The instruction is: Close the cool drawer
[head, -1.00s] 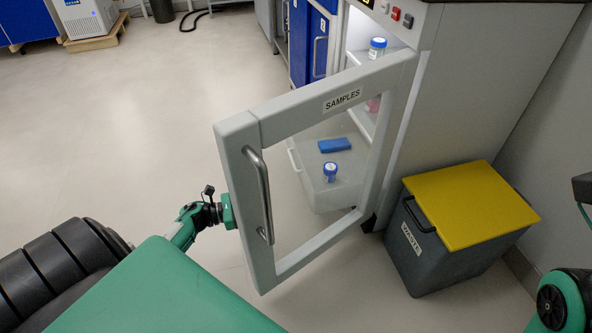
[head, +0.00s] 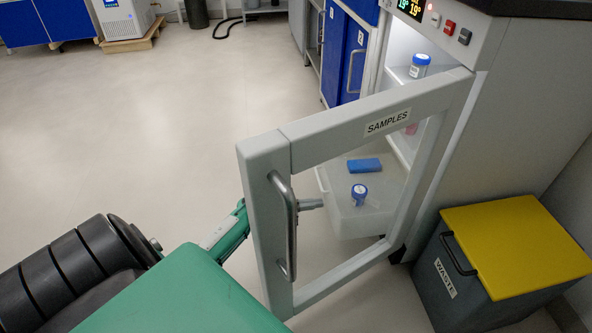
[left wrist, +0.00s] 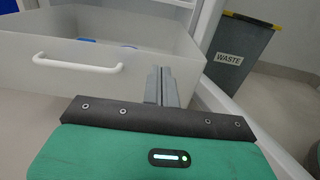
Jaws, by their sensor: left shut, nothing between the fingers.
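The cool drawer (head: 347,222) is a translucent bin pulled out of the lit cooler, seen through the open glass door marked SAMPLES (head: 388,122). It holds a blue block (head: 364,166) and a blue-capped vial (head: 359,194). In the left wrist view the drawer's front (left wrist: 120,82) and white handle (left wrist: 78,64) face me. My left gripper (head: 318,203) is behind the door glass, shut and empty, close to the drawer's front. It also shows in the left wrist view (left wrist: 162,74), to the right of the handle; contact cannot be told. My right gripper is not in view.
The door stands open between my head and the drawer, with a metal handle (head: 285,228). Blue cabinets (head: 343,55) are behind. The floor at left is clear.

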